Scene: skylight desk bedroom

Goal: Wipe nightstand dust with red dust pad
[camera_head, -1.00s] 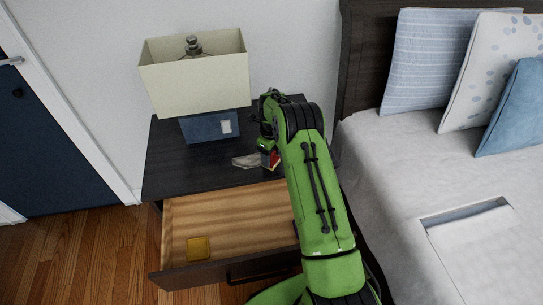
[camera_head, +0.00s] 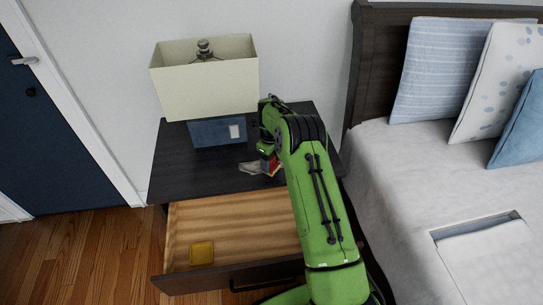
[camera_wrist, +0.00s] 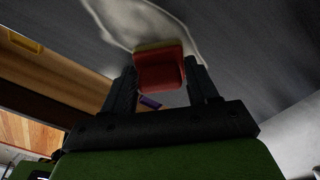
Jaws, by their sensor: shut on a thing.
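The dark nightstand (camera_head: 178,172) stands against the wall, its drawer (camera_head: 240,235) pulled open. A pale grey dust patch (camera_head: 249,168) lies on its top; in the wrist view the dust (camera_wrist: 188,30) shows around and beyond the pad. My gripper (camera_head: 268,160) is low over the nightstand top, right of the lamp. In the wrist view my gripper (camera_wrist: 166,85) is shut on the red dust pad (camera_wrist: 158,72), which has a yellowish far edge. The pad is at the dust; I cannot tell whether it touches the top. My arm hides the nightstand's right part.
A lamp (camera_head: 205,85) with a cream shade and blue base stands on the nightstand's back left. A yellow pad (camera_head: 202,253) lies in the open drawer. The bed (camera_head: 400,180) is close on the right. The nightstand's front left is clear.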

